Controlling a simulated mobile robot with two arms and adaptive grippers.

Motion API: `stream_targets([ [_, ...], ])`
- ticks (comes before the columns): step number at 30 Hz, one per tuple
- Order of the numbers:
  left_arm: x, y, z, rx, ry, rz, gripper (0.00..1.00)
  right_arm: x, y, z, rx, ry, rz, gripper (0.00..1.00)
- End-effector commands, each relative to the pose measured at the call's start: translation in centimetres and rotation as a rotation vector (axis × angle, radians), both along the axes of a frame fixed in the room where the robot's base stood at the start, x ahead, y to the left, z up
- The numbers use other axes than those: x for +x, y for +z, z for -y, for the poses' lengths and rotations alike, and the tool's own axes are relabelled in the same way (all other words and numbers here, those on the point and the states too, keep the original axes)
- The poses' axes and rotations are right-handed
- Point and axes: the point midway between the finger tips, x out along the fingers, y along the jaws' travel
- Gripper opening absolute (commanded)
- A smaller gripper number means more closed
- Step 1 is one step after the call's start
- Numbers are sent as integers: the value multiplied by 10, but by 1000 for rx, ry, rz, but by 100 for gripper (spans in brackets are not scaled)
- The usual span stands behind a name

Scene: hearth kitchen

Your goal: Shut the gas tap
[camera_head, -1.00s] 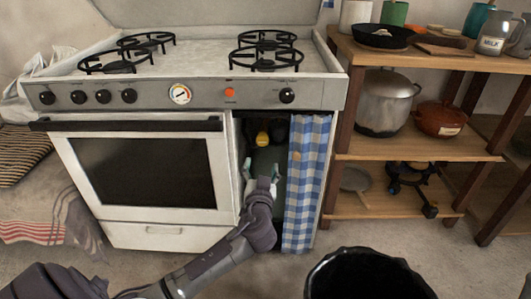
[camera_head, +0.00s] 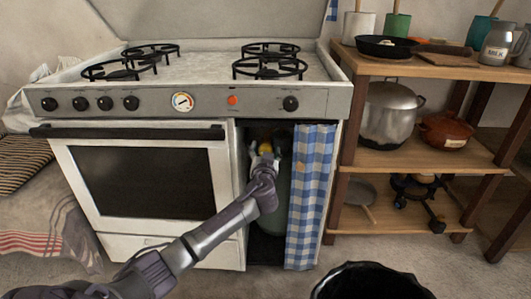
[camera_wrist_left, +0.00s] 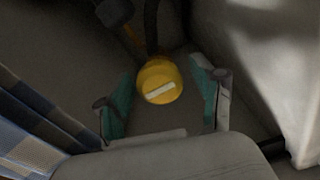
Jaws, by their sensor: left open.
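The gas tap is a yellow round knob with a white bar across its top (camera_wrist_left: 160,84); in the head view it shows small and partly hidden behind my gripper (camera_head: 268,142). It sits on the gas bottle (camera_head: 285,205) in the open compartment at the stove's right. My left gripper (camera_head: 265,150) is open, reaching into the compartment. In the left wrist view its two teal-padded fingers (camera_wrist_left: 162,100) stand either side of the knob, apart from it. The knob lies slightly beyond the fingertips' middle. My right gripper is out of view.
A blue checked curtain (camera_head: 308,195) hangs at the compartment's right side. The stove (camera_head: 150,235) wall bounds the left. A dark hose (camera_wrist_left: 151,25) runs from the tap. A wooden shelf (camera_head: 400,160) stands right, and a black bin (camera_head: 365,285) stands on the floor in front.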

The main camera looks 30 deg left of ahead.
Motion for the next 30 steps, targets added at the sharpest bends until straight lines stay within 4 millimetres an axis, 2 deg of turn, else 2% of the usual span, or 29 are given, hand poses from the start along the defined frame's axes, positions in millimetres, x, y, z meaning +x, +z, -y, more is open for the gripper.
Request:
stream_targets([
  [6, 0, 0, 0, 0, -1, 0, 67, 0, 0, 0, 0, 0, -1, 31],
  [17, 0, 0, 0, 0, -1, 0, 7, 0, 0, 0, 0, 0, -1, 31],
  [30, 0, 1, 0, 85, -1, -53, 7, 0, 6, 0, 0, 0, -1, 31],
])
